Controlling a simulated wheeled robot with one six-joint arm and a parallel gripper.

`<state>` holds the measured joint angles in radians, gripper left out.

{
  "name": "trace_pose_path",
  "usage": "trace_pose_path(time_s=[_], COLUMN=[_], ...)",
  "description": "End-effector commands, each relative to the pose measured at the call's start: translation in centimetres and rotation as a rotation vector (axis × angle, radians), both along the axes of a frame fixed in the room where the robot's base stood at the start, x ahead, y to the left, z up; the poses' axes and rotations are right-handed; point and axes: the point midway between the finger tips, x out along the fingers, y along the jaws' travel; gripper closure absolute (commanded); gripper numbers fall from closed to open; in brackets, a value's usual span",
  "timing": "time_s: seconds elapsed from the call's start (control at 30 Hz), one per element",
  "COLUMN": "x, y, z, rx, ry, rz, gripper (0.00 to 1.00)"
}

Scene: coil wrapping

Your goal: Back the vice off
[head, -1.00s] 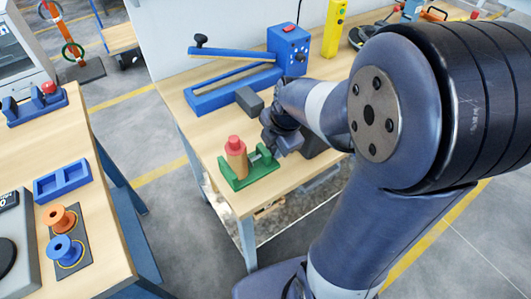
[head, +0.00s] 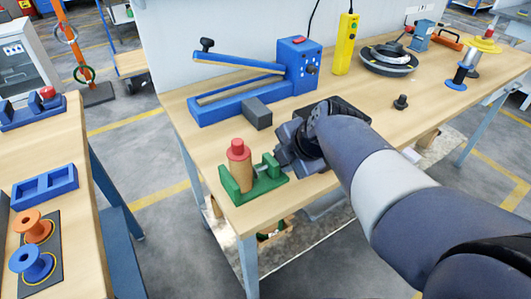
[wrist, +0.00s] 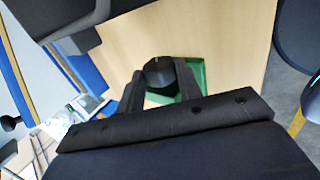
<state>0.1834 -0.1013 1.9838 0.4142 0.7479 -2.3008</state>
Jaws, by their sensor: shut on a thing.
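The green vice (head: 262,187) stands on the workbench near its front left edge. A wooden cylinder (head: 240,170) with a red cap (head: 237,148) stands upright in it. The vice's metal screw shows on its right side, leading to my gripper (head: 281,164). In the wrist view, my gripper (wrist: 160,80) is shut on a dark round knob (wrist: 158,70), the vice's handle, with one finger on each side. Green parts of the vice (wrist: 197,80) show behind the fingers. The knob is mostly hidden by my gripper in the head view.
A grey block (head: 257,114) and a blue lever tool (head: 225,100) lie behind the vice. A yellow box (head: 344,45) and dark round discs (head: 388,60) stand farther back. A small black knob-like piece (head: 401,102) sits right of my arm. Spools (head: 33,262) stand on the left table.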

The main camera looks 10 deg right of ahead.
Motion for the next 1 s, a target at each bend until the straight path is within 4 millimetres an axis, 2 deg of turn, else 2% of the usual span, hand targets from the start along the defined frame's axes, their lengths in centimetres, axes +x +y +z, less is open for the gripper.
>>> trace_pose_path(time_s=[0.1, 0.13, 0.27, 0.57, 1.0], x=[-0.05, -0.05, -0.04, 0.03, 0.57], y=[0.08, 0.08, 0.07, 0.07, 0.26], z=[0.02, 0.02, 0.01, 0.32, 0.99], rx=[0.001, 0.001, 0.001, -0.003, -0.075], ry=[0.004, 0.004, 0.004, 0.019, 0.241], rz=[0.002, 0.002, 0.002, 0.001, 0.003], gripper=[0.81, 0.66, 0.55, 0.55, 0.55])
